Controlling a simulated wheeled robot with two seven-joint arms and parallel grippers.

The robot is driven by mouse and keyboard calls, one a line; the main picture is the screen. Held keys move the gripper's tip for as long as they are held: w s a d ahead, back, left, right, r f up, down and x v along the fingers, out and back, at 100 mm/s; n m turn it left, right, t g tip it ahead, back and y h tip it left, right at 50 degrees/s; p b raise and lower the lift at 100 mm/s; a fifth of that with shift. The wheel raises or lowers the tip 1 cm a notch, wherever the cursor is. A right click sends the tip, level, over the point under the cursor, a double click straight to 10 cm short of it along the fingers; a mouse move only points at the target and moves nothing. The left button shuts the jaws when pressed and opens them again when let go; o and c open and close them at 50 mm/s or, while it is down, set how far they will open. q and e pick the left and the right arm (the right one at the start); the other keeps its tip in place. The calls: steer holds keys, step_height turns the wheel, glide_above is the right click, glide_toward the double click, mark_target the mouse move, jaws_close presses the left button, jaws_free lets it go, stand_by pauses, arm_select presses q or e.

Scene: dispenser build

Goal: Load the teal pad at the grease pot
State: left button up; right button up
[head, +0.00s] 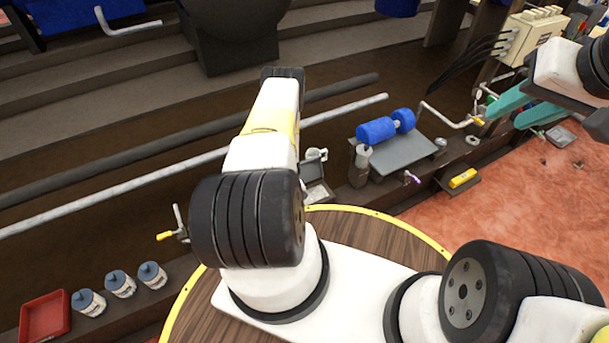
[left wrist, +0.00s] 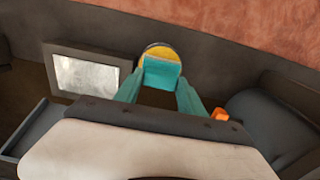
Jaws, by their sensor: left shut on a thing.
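In the left wrist view my left gripper (left wrist: 160,82) has its two teal fingers closed in on a small teal block, which I take to be the teal pad (left wrist: 162,73). The pad is at a round, dark-rimmed pot with yellow inside, likely the grease pot (left wrist: 158,51). The pad covers the pot's near part; I cannot tell whether it touches the yellow. In the head view my left arm hides this gripper and the pad. My right gripper (head: 506,118) is open and empty at the upper right, its teal fingers apart near a yellow-tipped crank (head: 450,118).
A framed tray with a whitish face (left wrist: 86,73) lies left of the pot. In the head view, a grey plate with blue rollers (head: 377,131), a yellow block (head: 462,178), several blue-capped jars (head: 120,284) and a red tray (head: 45,316) line the bench.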

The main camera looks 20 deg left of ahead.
arm_select(q)
steer(key=shift+f, duration=0.4)
stand_by(1.1)
steer(key=shift+r, duration=3.5)
